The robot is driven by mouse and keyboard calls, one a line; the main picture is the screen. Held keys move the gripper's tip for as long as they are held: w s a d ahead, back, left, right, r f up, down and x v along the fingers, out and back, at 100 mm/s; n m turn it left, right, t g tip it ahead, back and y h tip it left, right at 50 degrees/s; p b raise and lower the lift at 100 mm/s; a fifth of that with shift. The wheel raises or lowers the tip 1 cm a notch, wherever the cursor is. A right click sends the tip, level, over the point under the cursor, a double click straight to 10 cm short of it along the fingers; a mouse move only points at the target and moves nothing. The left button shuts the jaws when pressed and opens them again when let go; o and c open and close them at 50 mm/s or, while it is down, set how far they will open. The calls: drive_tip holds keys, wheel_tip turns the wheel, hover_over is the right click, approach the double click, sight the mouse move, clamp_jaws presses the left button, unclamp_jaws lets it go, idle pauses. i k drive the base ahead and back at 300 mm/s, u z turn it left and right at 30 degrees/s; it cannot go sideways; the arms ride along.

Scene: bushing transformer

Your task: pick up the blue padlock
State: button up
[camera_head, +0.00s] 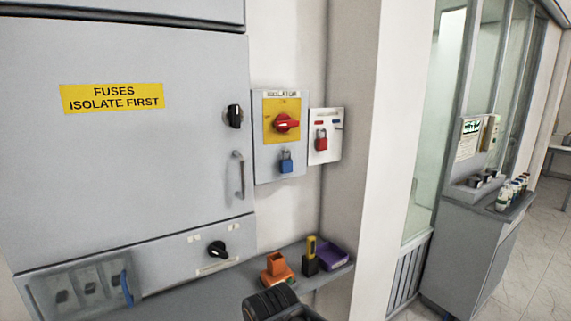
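The blue padlock (286,162) hangs at the bottom of the isolator box (261,138), below its red rotary handle (286,123) on a yellow plate. Its body is in plain view and nothing covers it. A black, ribbed part, seemingly of my gripper (272,303), shows at the bottom edge, in front of the shelf. It is well below the padlock and apart from it. Its fingertips cannot be made out, so I cannot tell whether it is open or shut.
A red padlock (321,140) hangs on a white panel to the right. The shelf (215,294) below holds an orange holder (277,265), a yellow-and-black tool (311,257) and a purple tray (332,256). A grey cabinet (130,150) with a handle (239,175) stands left; a wall column is right.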

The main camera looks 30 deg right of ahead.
sight(287, 165)
drive_tip(key=u, duration=0.55)
drive_tip(key=i, duration=0.65)
drive_tip(key=z, duration=1.35)
